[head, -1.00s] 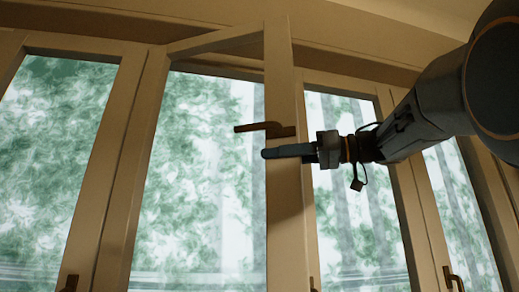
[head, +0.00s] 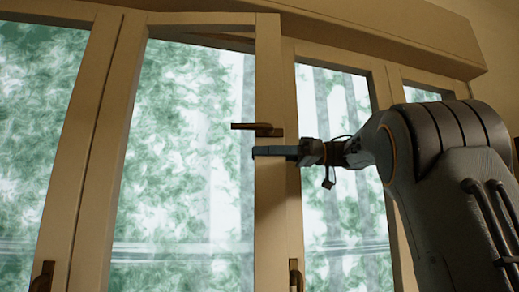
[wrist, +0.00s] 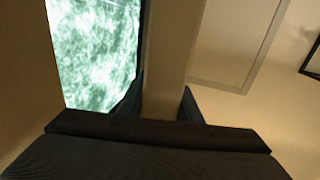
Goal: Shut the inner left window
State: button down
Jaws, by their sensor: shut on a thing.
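The inner left window (head: 268,75) is a tall pale wooden sash with a large glass pane. It stands slightly ajar, with a narrow dark gap under the top frame. Its brown handle (head: 257,130) points sideways to the left on the right stile. My gripper (head: 262,151) is on that stile, just below the handle. In the wrist view, the two dark fingers of my gripper (wrist: 161,102) stand on either side of the stile (wrist: 166,75), shut on it. The stile hides part of the fingers in the head view.
A window to the left (head: 48,110) and a window to the right (head: 342,140) stand in the same row. Brown handles show low on the left frame (head: 42,280) and right frame (head: 296,275). A pale wall (head: 490,35) is at the right.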

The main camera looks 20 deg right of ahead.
jog(key=shift+r, duration=0.15)
jog(key=c, duration=1.3)
grip_release()
jog(key=shift+s, duration=0.1)
jog(key=shift+b+v, duration=1.3)
jog(key=shift+v, duration=2.6)
